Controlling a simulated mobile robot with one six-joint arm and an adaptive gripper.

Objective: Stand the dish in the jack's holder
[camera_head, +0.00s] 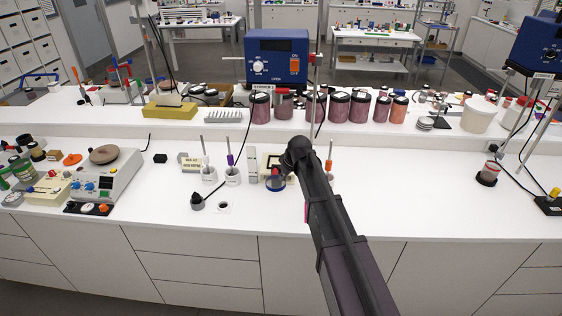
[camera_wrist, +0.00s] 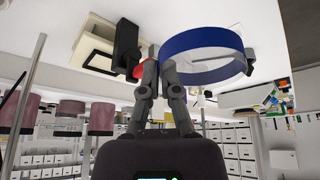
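A dish with a blue band (camera_wrist: 205,45) shows at the upper middle of the wrist view, and its middle looks clear. My arm partly hides this spot in the head view.
White stands with rods (camera_head: 232,177) and a black round weight (camera_head: 197,201) are to the left on the white bench. Several dark-lidded jars (camera_head: 338,107) line the raised shelf behind. The bench right of my arm is mostly clear.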

